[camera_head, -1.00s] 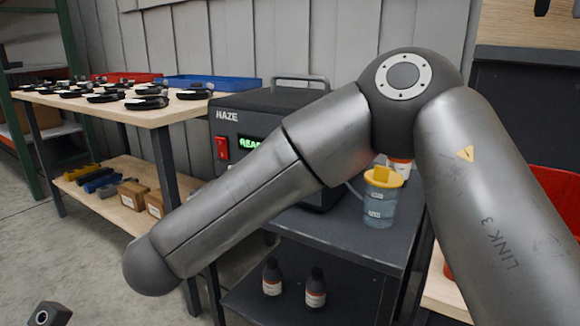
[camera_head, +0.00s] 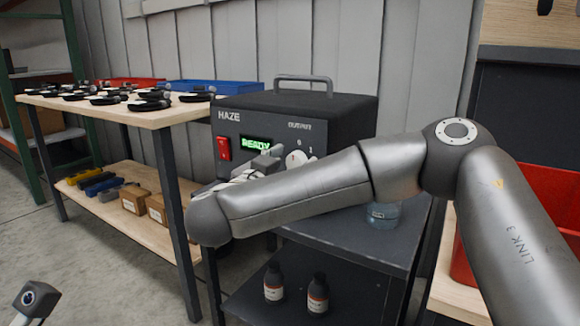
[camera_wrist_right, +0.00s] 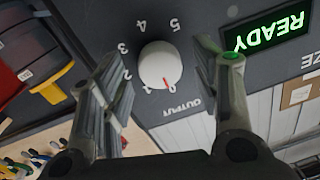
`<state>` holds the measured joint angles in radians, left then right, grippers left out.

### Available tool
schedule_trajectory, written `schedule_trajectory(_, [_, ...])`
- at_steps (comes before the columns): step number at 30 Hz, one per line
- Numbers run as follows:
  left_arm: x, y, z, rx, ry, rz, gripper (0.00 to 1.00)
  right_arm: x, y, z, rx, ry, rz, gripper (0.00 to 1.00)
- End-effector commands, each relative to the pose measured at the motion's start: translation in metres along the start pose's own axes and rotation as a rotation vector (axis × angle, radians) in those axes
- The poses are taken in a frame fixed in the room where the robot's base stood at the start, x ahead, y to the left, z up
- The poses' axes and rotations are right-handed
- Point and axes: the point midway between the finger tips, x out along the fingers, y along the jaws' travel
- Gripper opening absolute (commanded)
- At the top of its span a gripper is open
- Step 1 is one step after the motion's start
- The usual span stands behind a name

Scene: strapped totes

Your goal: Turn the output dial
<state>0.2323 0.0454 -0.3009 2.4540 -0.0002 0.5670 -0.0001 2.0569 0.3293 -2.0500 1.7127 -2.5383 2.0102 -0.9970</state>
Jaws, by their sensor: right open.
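The output dial (camera_head: 296,158) is a round white knob on the front panel of the dark HAZE machine (camera_head: 345,110). In the right wrist view, the dial (camera_wrist_right: 158,65) has a red mark pointing toward the OUTPUT label, at the low end of its number scale. My right gripper (camera_head: 272,160) is at the panel just left of the dial in the head view, partly hidden by its own arm. In the right wrist view, its open fingers (camera_wrist_right: 165,68) stand on either side of the dial, with gaps; contact does not show.
A green READY display (camera_head: 256,144) and a red switch (camera_head: 223,148) are left of the dial. A clear jug (camera_head: 384,215) stands on the grey cart, partly behind my arm. A wooden table (camera_head: 150,118) with dark items is on the left; a red bin (camera_head: 560,200) is right.

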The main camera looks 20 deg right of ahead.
Motion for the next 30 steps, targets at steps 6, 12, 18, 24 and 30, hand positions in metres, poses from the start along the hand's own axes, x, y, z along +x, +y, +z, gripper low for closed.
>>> schedule_trajectory(6, [0.0001, -0.0001, -0.0005, 0.000, 0.002, -0.001, 0.00, -0.0001, 0.0000, 0.0001, 0.000, 0.000, 0.000, 0.35])
schedule_trajectory(12, [0.0000, -0.0002, -0.0009, 0.000, 0.003, -0.001, 0.00, -0.0002, 0.0001, 0.0001, 0.000, 0.000, 0.000, 0.11])
schedule_trajectory(18, [-0.0019, -0.0001, -0.0009, 0.000, 0.001, -0.002, 0.00, -0.0003, 0.0002, 0.0007, 0.014, 0.001, 0.000, 0.11])
schedule_trajectory(24, [-0.0057, 0.0005, 0.0000, 0.001, -0.004, 0.000, 0.00, -0.0003, 0.0005, 0.0020, 0.088, 0.006, -0.001, 0.11])
schedule_trajectory(30, [0.0037, 0.0025, -0.0094, 0.007, 0.045, 0.014, 0.00, -0.0003, 0.0008, 0.0032, 0.235, 0.016, -0.003, 0.11])
